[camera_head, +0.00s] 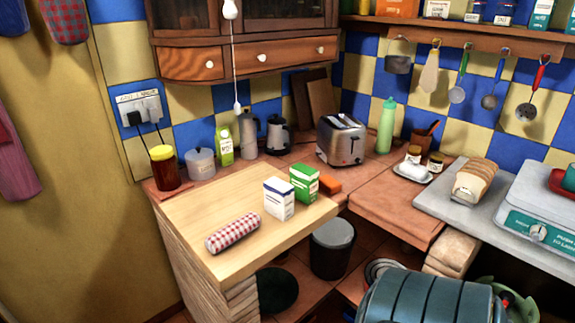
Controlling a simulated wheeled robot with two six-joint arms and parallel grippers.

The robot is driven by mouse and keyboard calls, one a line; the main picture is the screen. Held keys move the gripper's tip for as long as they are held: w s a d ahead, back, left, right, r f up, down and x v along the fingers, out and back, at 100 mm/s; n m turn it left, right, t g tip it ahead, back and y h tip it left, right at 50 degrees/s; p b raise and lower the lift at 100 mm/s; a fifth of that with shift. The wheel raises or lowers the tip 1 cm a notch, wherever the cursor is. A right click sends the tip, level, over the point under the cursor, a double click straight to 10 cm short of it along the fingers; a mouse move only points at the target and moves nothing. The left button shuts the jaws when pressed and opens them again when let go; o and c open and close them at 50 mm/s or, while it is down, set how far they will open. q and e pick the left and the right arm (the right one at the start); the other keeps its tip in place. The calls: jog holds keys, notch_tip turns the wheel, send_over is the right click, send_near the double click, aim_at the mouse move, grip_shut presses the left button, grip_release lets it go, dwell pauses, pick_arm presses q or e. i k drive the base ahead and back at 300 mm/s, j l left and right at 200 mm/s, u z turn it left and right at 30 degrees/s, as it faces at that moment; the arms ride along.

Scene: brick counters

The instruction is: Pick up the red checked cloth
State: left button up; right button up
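The red checked cloth (232,233) lies rolled up on the light wooden counter top (195,230), close to its front left part. It has a red and white check and nothing rests on it. No gripper shows in the head view, so neither my left nor my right gripper can be placed relative to the cloth.
A jar with a yellow lid (164,168) stands behind. The wood left of and behind the cloth is bare. A lidded bin (332,248) stands below.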

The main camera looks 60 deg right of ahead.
aim_at(217, 242)
jog(key=z, duration=1.35)
